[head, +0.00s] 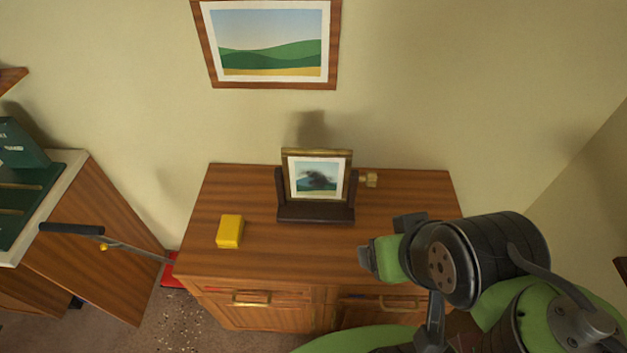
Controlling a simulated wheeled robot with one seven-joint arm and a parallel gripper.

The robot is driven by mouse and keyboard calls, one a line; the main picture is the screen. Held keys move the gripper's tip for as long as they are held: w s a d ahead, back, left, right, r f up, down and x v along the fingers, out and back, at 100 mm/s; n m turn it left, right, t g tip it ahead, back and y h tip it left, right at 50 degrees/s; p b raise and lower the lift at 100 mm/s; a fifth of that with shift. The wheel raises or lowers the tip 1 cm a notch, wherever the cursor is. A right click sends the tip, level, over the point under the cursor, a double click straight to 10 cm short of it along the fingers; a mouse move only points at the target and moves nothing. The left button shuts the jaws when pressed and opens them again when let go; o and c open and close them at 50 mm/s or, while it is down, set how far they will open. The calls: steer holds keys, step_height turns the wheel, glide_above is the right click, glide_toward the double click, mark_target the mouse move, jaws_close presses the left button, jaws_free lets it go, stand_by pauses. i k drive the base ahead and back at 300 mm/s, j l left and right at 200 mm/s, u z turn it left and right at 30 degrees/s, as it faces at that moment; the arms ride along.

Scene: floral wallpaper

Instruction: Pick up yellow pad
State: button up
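The yellow pad (230,231) is a small bright yellow block. It lies on the left part of the top of a wooden cabinet (270,255), near its left edge. My gripper (385,250) is over the right front part of the cabinet, to the right of the pad and well apart from it. It is seen from behind and the side, and its fingertips do not show clearly, so I cannot tell whether it is open or shut. The pad is in plain view with nothing on it.
A framed picture (317,179) on a dark stand (316,213) is at the middle back of the cabinet, with a small brass-coloured item (370,180) beside it. A long black handle (72,229) leans left of the cabinet. The cabinet top between pad and gripper is clear.

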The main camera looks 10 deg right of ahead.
mark_target(230, 231)
steer(key=i+j+u, duration=0.1)
steer(key=j+u, duration=0.35)
steer(key=i+j+u, duration=0.15)
steer(key=j+u, duration=0.3)
steer(key=i+j+u, duration=0.2)
steer(key=u, duration=0.25)
steer(key=j, duration=0.1)
